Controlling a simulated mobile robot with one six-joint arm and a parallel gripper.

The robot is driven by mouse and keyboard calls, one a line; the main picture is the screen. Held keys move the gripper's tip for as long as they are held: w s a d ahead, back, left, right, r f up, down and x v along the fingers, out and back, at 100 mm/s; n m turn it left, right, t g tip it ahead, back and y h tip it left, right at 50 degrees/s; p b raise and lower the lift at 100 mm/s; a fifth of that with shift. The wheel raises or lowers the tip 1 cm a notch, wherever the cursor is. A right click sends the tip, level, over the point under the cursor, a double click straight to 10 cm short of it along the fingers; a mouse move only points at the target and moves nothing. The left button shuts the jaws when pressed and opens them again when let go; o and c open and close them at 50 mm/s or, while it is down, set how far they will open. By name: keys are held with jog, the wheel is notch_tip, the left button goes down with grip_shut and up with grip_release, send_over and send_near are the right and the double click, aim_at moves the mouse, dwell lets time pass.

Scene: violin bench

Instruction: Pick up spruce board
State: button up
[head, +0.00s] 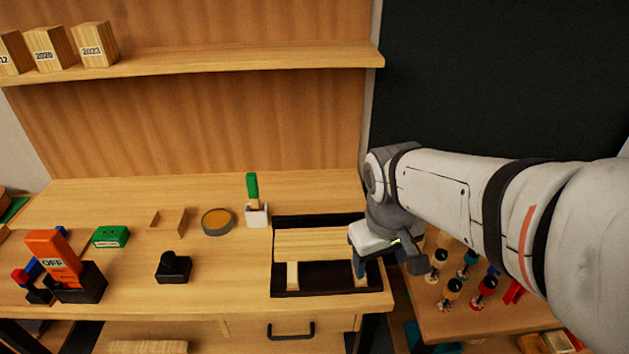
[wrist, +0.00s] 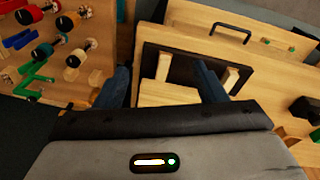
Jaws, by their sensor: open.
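The spruce board (head: 308,243) is a pale, flat wooden board. It lies across two pale wooden strips in a black tray (head: 330,284) on the bench. In the wrist view the board (wrist: 168,94) shows partly between my fingers, and the gripper body hides part of it. My gripper (head: 383,262) is open above the tray's right end and covers that end of the board in the head view. In the wrist view my gripper (wrist: 163,86) has its two blue fingers wide apart, with nothing held. I cannot tell how high the fingers are above the board.
A white holder with a green-handled tool (head: 256,213) stands just left of the tray's back. A round tin (head: 217,221) and a black block (head: 173,266) are farther left. A shelf (head: 220,62) overhangs behind.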

jog(key=o, duration=0.4)
jog(key=w+a+n, duration=0.1)
jog(key=w+n, duration=0.1)
jog(key=w+a+n+g+h+p, duration=0.1)
jog(key=w+a+n, duration=0.1)
jog(key=w, duration=0.1)
jog(key=w+a+n+h, duration=0.1)
jog(key=w+a+n, duration=0.1)
jog(key=w, duration=0.1)
jog(key=shift+f+n+g+p, duration=0.1)
jog(key=shift+n+g+p, duration=0.2)
jog(key=shift+n+p, duration=0.1)
jog(key=n+h+p, duration=0.2)
jog(key=n+h, duration=0.1)
jog(key=n, duration=0.4)
send_near(323, 239)
jog(key=shift+s+f, duration=0.5)
jog(key=shift+s, duration=0.05)
jog(key=shift+w+a+f+n+h, duration=0.2)
jog(key=shift+f+n+h, duration=0.05)
jog(key=shift+n+h, duration=0.15)
jog(key=shift+d+f, duration=0.1)
jog(key=shift+f, duration=0.15)
jog(key=shift+w+d+p+x, duration=0.15)
jog(key=shift+p+x, duration=0.05)
jog(key=shift+x, duration=1.6)
jog(key=shift+w+d+p+x, duration=0.1)
jog(key=shift+w+p+x, duration=0.1)
jog(key=shift+x, duration=1.6)
